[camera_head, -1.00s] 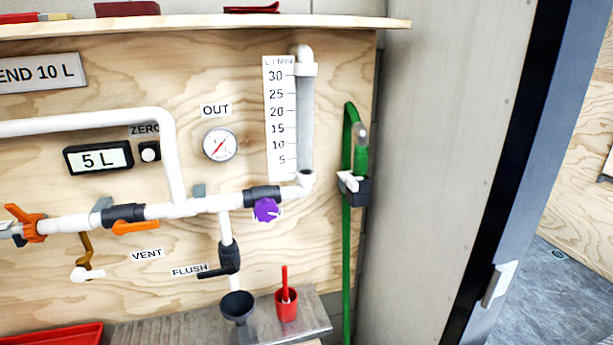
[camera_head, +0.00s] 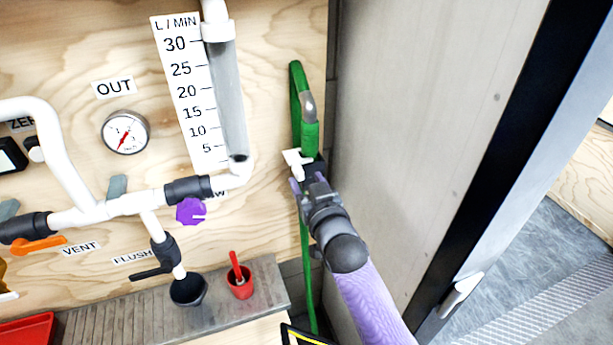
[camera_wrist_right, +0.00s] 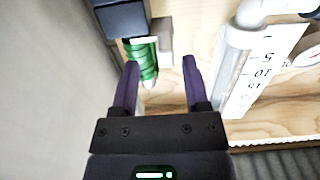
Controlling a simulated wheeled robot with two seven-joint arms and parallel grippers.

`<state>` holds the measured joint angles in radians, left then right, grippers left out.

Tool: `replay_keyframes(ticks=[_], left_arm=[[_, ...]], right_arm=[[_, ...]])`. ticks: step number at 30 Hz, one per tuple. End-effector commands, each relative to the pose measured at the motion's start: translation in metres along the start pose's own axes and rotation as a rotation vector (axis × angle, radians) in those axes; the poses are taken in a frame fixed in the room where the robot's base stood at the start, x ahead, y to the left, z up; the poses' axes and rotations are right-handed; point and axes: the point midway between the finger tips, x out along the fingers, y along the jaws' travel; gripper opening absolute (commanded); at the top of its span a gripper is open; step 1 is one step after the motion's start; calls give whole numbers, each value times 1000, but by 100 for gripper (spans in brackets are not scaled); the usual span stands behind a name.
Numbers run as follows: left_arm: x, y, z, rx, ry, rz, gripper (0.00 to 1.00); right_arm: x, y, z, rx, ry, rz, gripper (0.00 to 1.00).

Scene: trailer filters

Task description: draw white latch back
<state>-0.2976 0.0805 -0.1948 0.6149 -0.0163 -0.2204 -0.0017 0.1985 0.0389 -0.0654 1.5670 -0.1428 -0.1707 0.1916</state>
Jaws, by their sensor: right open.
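The white latch (camera_head: 296,162) sits at the left side of the dark holder (camera_head: 316,166) that carries the green hose (camera_head: 304,110) on the wood panel's right edge. My right gripper (camera_head: 302,184) is just below and in front of the latch, its arm reaching in from the lower right. In the right wrist view, the purple fingers of the right gripper (camera_wrist_right: 160,64) are apart with nothing between them. Part of the holder is hidden behind my gripper. My left gripper is out of view.
The flow tube (camera_head: 229,95) and its scale (camera_head: 188,85) stand left of the latch. The purple knob (camera_head: 190,211) and white piping are lower left. A grey wall (camera_head: 400,120) rises close on the right. A red cup (camera_head: 240,288) stands on the shelf below.

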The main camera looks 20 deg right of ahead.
Motion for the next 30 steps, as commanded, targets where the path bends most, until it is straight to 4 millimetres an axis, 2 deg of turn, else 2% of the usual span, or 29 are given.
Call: replay_keyframes(ticks=[3, 6, 15, 16, 17, 24, 30], left_arm=[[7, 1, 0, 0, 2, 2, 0], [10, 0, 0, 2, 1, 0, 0], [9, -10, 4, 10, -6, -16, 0], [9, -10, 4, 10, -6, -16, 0], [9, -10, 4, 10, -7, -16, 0], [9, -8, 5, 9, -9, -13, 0], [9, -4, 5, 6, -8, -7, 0]], right_arm=[[21, 0, 3, 0, -2, 0, 59], [31, 0, 2, -1, -2, 0, 59], [36, 0, 1, -1, -3, -1, 59], [36, 0, 1, -1, -3, -1, 57], [36, 0, 1, -1, -3, -1, 50], [36, 0, 1, -1, -3, -1, 0], [36, 0, 1, -1, -3, -1, 0]])
